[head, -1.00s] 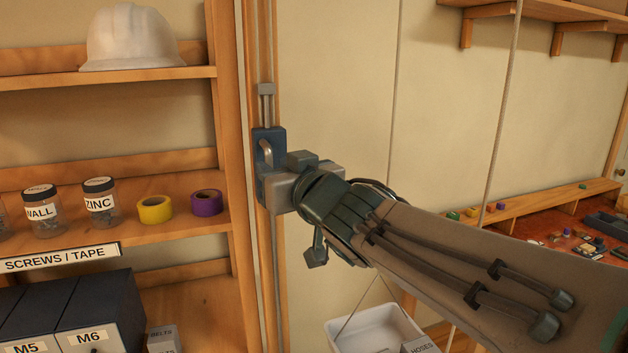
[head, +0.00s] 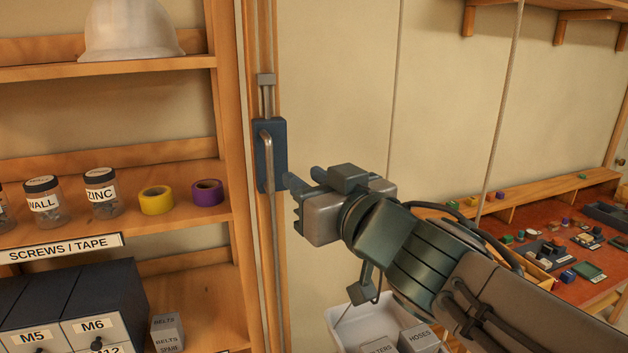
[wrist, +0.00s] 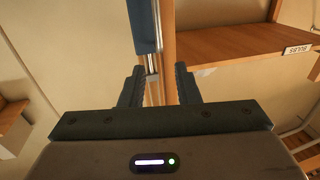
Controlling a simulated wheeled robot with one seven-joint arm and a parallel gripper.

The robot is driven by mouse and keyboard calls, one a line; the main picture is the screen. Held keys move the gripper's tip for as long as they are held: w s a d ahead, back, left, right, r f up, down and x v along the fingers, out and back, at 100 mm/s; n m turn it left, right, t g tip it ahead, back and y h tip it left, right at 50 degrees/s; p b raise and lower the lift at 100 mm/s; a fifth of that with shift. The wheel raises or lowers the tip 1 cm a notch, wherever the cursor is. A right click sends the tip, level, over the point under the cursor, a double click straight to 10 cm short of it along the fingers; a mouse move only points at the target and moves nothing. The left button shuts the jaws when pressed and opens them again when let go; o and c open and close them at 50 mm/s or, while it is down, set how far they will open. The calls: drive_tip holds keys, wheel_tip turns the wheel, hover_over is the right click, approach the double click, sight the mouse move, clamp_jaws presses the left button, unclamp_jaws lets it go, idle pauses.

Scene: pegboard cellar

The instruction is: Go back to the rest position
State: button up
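My gripper (head: 292,200) is in the middle of the head view, to the right of and a little below a dark blue box with a metal lever (head: 268,155) on a wooden post. It looks apart from the lever. In the wrist view my gripper (wrist: 160,82) shows two dark fingers spread apart with nothing held between them. Beyond the fingers, the wrist view shows the blue box (wrist: 144,25) and the post.
A shelf unit (head: 120,227) at left holds jars, tape rolls and a white helmet (head: 130,30). A rope (head: 505,110) runs down in front of the wall. A red-brown workbench (head: 535,225) with small parts stands at right.

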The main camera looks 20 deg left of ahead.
drive_tip(key=w+d+f+m+t+h+b, duration=0.1)
drive_tip(key=w+d+f+m+h, duration=0.4)
drive_tip(key=d, duration=0.5)
drive_tip(key=w+d+f+m+t+h+b, duration=0.1)
drive_tip(key=w+d+f+m+h, duration=0.15)
drive_tip(key=d+f+h, duration=0.5)
drive_tip(key=s+d+f+m+g+h+b, duration=0.1)
drive_tip(key=s+d+f+m+g+h, duration=0.1)
drive_tip(key=s+d+f+g, duration=0.6)
drive_tip(key=s+d+f+m, duration=0.1)
drive_tip(key=s+d+f, duration=0.4)
drive_tip(key=d+f, duration=0.3)
wheel_tip(320, 180, down, 2)
drive_tip(key=shift+s+d+g, duration=0.2)
drive_tip(key=shift+s+g, duration=0.05)
drive_tip(key=shift+g, duration=0.05)
drive_tip(key=shift+a, duration=0.15)
